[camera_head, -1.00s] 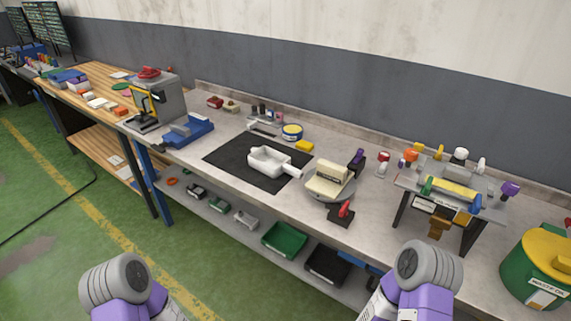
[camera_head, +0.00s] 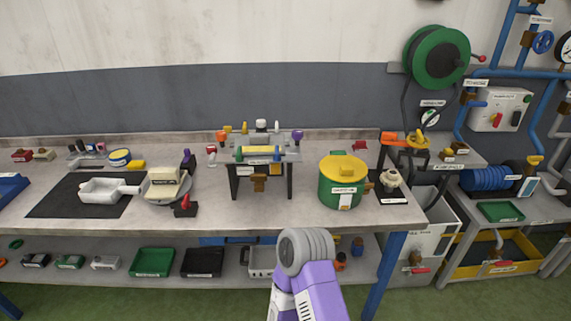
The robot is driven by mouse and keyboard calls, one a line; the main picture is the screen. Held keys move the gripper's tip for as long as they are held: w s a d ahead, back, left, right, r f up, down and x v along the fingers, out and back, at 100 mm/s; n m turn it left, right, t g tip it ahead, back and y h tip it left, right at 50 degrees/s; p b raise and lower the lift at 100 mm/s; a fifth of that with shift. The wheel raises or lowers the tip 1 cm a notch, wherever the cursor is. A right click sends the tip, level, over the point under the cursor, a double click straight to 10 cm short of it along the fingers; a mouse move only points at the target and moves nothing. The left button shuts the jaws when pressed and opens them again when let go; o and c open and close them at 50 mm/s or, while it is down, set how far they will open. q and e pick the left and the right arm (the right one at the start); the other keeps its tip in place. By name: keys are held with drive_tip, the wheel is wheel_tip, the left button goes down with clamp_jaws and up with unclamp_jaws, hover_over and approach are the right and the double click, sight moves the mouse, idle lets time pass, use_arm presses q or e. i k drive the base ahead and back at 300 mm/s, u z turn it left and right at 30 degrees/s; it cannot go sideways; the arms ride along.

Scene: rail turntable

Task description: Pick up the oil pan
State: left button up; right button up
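Neither gripper shows. Only the link and rounded joint of one arm, apparently my right, are in view at the bottom centre.
A green drum with a yellow lid (camera_head: 343,184) and a small stand (camera_head: 260,165) are on the bench. A beige block on a scale (camera_head: 166,184) sits beside the mat. A yellow-edged bin (camera_head: 490,268) stands right.

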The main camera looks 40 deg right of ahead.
sight(106, 191)
drive_tip(key=z, duration=0.5)
drive_tip(key=i, duration=0.35)
drive_tip(key=u, duration=0.65)
drive_tip(key=k, duration=0.55)
drive_tip(key=z, duration=1)
drive_tip(key=i, duration=1.1)
drive_tip(key=u, duration=1.95)
